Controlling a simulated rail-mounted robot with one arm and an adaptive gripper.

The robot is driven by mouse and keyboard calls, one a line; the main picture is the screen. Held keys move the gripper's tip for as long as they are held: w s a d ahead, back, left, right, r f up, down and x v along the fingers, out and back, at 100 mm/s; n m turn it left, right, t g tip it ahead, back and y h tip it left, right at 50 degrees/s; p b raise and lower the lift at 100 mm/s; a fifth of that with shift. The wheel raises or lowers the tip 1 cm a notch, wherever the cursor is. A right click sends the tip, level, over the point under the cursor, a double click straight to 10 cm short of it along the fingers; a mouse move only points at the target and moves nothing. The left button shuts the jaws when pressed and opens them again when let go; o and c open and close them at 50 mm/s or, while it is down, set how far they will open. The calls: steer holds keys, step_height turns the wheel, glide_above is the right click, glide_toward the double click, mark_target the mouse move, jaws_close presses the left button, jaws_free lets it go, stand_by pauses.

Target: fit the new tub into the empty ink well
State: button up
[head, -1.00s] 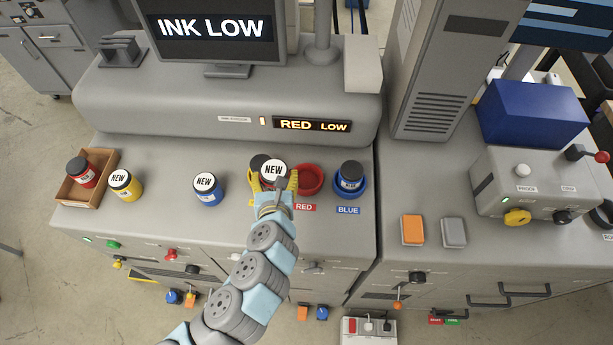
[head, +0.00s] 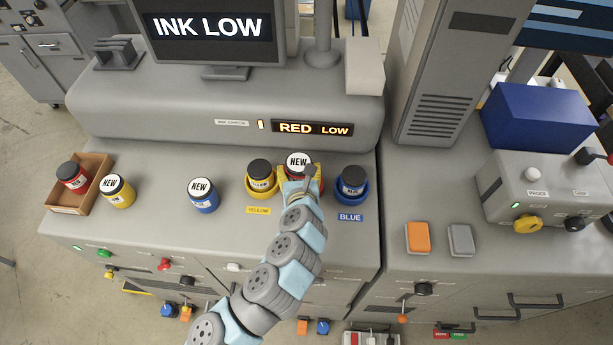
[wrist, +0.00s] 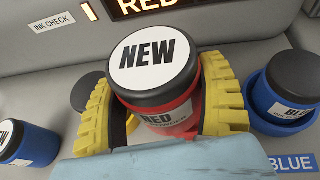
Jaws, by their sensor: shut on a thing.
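My gripper (wrist: 165,110) is shut on the new red tub (wrist: 166,110), its yellow fingers on both sides of it. The tub is upright, with a white NEW label on its dark lid; its lid also shows in the head view (head: 298,162). In the head view the tub is at the red well's place, between the yellow well (head: 262,192) and the blue well (head: 361,196). My gripper and the tub hide the red well, so I cannot tell whether the tub is above it or seated in it.
A yellow tub (head: 118,192) and a blue tub (head: 202,196), both marked NEW, stand on the bench to the left. A wooden tray (head: 98,170) at the far left holds a red tub (head: 72,176). The READ-out panel (head: 312,128) shows RED LOW.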

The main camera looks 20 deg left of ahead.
steer(key=shift+w+d+f, duration=0.25)
steer(key=shift+w+f, duration=0.5)
steer(key=shift+f, duration=0.15)
steer(key=shift+w+d+f, duration=0.2)
steer(key=shift+w+f, duration=0.5)
steer(key=shift+f, duration=0.15)
steer(key=shift+f+p, duration=0.5)
steer(key=shift+f, duration=1.1)
steer(key=shift+f, duration=0.3)
steer(key=o, duration=1.2)
steer(key=shift+o, duration=0.2)
steer(key=shift+r, duration=0.4)
steer(key=b+v, duration=0.1)
steer(key=v, duration=1)
steer(key=shift+s+r, duration=0.2)
steer(key=shift+s, duration=0.15)
steer(key=shift+d, duration=0.2)
